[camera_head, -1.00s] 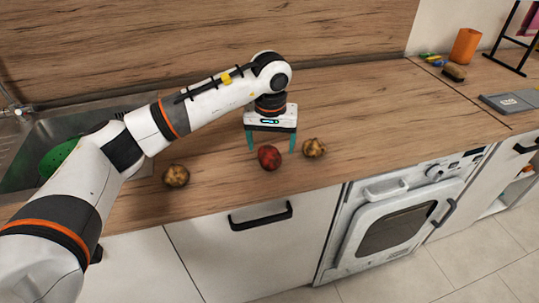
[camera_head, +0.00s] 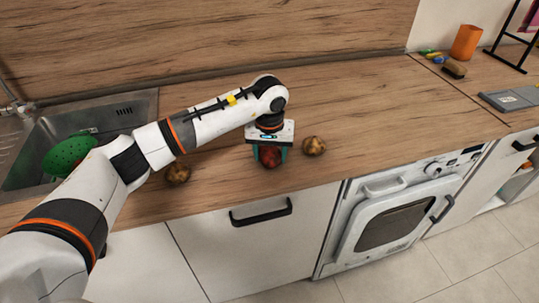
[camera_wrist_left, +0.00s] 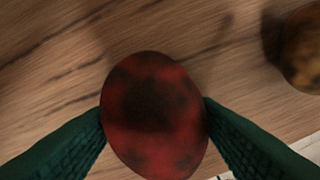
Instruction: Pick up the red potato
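The red potato (camera_head: 270,157) is on the wooden counter near its front edge. My left gripper (camera_head: 270,156) points down over it, with one green finger on each side. In the left wrist view the dark-mottled red potato (camera_wrist_left: 153,115) fills the middle, and both fingertips (camera_wrist_left: 154,112) meet its sides. The gripper is shut on it. The potato appears still at counter level; its underside is hidden. My right gripper is not in view.
A brown potato (camera_head: 314,146) lies close to the right of the gripper, also in the wrist view (camera_wrist_left: 303,50). Another brown potato (camera_head: 178,173) lies left, beneath my arm. A sink (camera_head: 120,112) with a green colander (camera_head: 68,154) is at left. The counter behind is clear.

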